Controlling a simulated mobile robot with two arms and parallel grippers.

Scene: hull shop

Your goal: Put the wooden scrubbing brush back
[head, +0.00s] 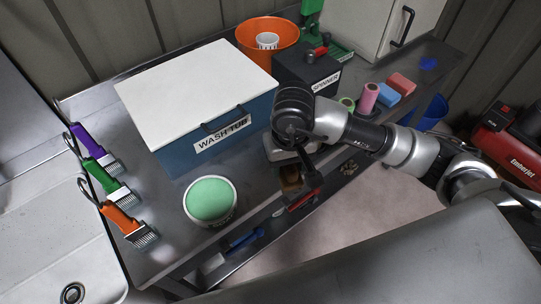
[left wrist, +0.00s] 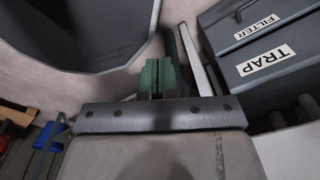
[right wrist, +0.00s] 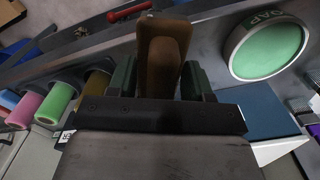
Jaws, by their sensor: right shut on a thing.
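The wooden scrubbing brush (right wrist: 163,55) shows as a brown wooden block between the green fingers of my right gripper (head: 298,185). The gripper is shut on it. In the head view the brush (head: 290,178) is partly hidden under the gripper, over the front edge of the metal bench (head: 160,185). Its bristles cannot be made out. My left gripper (left wrist: 158,78) shows only in the left wrist view. Its green fingers are together with nothing visible between them, away from the bench top.
A lower shelf (head: 225,262) holds tools.

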